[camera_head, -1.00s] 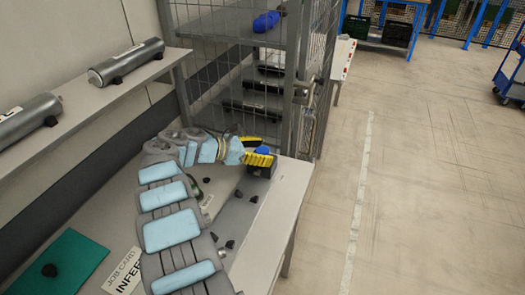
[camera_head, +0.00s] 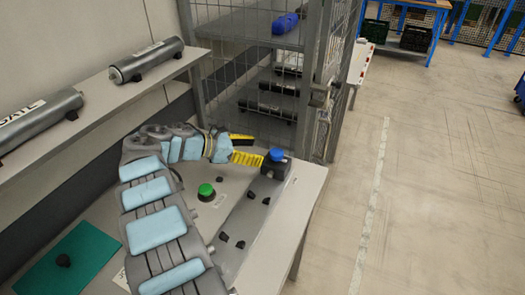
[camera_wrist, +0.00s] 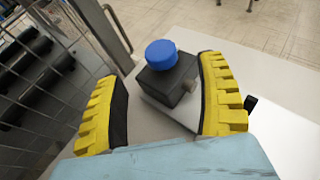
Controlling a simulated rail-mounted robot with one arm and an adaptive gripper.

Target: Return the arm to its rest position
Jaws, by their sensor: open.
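My arm reaches over the grey table (camera_head: 300,205), and my gripper (camera_head: 256,148) is open, with its two yellow fingers spread. A black box with a blue round button (camera_head: 276,155) stands near the table's right edge, just right of the fingertips. In the wrist view the blue button (camera_wrist: 161,54) and its black box (camera_wrist: 168,80) show in the gap between the fingers, beyond the gripper. Nothing is held. I cannot tell whether a finger touches the box.
A green button (camera_head: 206,190) and several small black pieces lie on the table. A teal mat (camera_head: 85,262) is at the left. Grey cylinders (camera_head: 145,60) rest on a wall shelf. A wire cage (camera_head: 335,95) stands behind the table. The floor (camera_head: 430,180) at right is clear.

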